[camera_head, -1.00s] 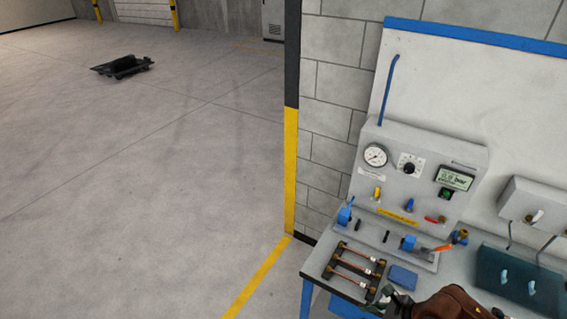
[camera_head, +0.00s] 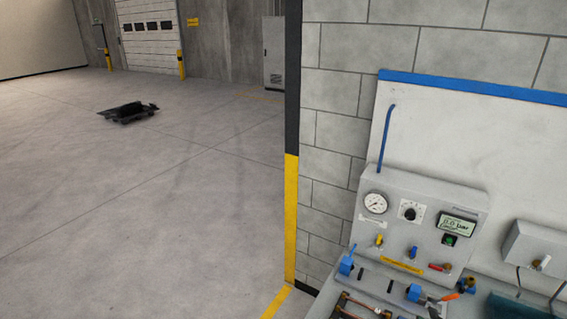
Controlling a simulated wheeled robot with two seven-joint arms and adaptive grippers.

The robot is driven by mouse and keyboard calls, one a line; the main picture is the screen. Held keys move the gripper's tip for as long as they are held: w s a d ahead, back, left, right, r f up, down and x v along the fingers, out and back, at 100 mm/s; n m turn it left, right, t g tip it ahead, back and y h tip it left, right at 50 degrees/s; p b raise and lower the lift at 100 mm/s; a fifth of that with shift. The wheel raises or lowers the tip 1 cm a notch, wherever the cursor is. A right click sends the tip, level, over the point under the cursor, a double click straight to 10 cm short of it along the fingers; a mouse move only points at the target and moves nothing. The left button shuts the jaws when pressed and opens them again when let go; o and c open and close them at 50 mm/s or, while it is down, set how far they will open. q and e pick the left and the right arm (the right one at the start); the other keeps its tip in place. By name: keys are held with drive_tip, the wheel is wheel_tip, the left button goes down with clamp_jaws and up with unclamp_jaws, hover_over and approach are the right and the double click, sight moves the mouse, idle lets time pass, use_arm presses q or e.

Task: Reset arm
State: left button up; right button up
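Neither gripper shows in the head view now. The test panel (camera_head: 400,215) stands on the bench at the lower right, with a round gauge (camera_head: 375,204), a dial and a display reading near 0.0 bar (camera_head: 457,225). Part of a copper tube (camera_head: 355,306) in a dark rack shows at the bottom edge; the rest is cut off. Blue clamps (camera_head: 346,264) sit in front of the panel, and an orange-handled tool (camera_head: 447,297) lies by the right one.
A block wall (camera_head: 335,130) with a black and yellow corner post (camera_head: 291,215) stands left of the bench. Open concrete floor fills the left, with a dark low object (camera_head: 128,112) on it. A cabinet (camera_head: 272,55) stands at the back.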

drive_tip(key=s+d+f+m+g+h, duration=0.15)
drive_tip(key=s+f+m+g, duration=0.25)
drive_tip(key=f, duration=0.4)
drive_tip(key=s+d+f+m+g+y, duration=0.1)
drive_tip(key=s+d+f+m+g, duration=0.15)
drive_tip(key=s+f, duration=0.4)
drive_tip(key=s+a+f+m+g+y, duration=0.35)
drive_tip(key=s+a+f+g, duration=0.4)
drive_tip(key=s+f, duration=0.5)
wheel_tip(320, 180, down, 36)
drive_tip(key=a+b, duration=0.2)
drive_tip(key=b, duration=0.4)
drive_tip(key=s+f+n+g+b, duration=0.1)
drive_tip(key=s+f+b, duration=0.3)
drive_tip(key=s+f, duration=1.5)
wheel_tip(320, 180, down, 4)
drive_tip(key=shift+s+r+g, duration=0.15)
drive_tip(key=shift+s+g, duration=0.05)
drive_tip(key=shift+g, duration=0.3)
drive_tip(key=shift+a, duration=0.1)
